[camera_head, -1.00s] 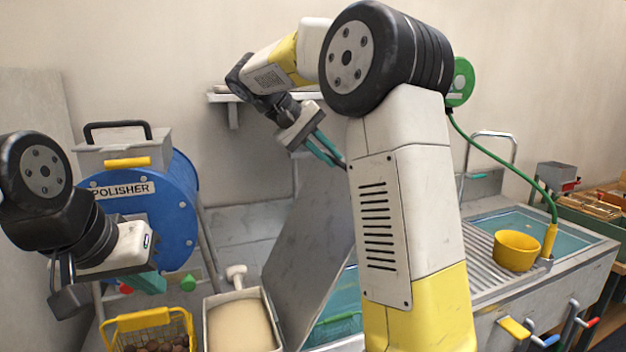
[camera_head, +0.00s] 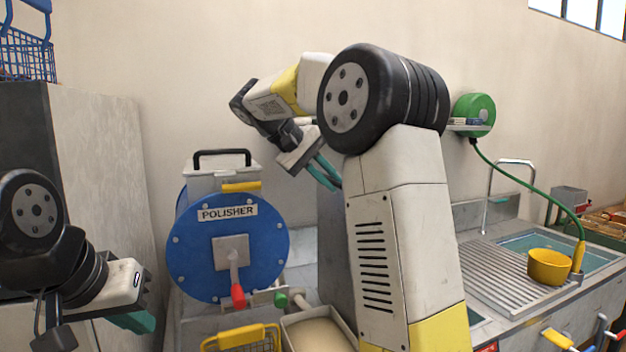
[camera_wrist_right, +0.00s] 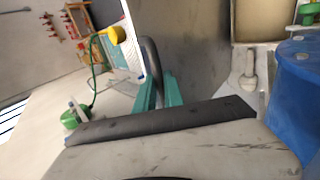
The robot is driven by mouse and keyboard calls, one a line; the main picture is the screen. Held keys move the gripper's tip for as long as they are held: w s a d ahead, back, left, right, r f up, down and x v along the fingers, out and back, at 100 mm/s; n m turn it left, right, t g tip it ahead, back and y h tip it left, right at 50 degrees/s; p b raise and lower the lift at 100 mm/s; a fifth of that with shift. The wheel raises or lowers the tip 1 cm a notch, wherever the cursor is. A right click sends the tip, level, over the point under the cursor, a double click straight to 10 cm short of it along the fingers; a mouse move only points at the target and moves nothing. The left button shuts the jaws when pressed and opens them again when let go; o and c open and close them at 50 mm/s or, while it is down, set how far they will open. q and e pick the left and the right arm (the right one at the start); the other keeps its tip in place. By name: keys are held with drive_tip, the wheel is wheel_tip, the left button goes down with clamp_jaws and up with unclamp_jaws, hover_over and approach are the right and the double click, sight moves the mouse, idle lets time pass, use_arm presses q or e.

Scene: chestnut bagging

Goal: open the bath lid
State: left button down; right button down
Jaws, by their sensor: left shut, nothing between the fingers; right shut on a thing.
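The bath lid (camera_head: 334,235) is a grey metal panel standing steeply raised in the head view, partly hidden behind my right arm. In the right wrist view the lid (camera_wrist_right: 190,45) is a broad grey sheet with a dark curved handle (camera_wrist_right: 151,62). My right gripper (camera_head: 328,178) is at the lid's upper part. Its teal fingers, in the right wrist view (camera_wrist_right: 160,85), are shut on the handle. My left gripper (camera_head: 140,322) is shut and empty at the lower left, away from the lid. The bath opening is mostly hidden behind my right arm.
A blue polisher (camera_head: 210,270) with a red-tipped crank stands left of the lid. A yellow-handled basket (camera_head: 228,338) and a pale tray (camera_head: 290,321) are in front. A sink with a ribbed drainboard (camera_head: 497,275) and yellow bowl (camera_head: 549,266) lies right.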

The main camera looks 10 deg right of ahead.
drive_tip(key=shift+f, duration=0.3)
drive_tip(key=c, duration=1.5)
unclamp_jaws()
drive_tip(key=shift+w, duration=0.15)
drive_tip(key=shift+o, duration=0.2)
drive_tip(key=shift+r, duration=0.1)
drive_tip(key=shift+r, duration=0.15)
drive_tip(key=v, duration=0.7)
drive_tip(key=shift+a+r, duration=0.2)
drive_tip(key=shift+a, duration=0.05)
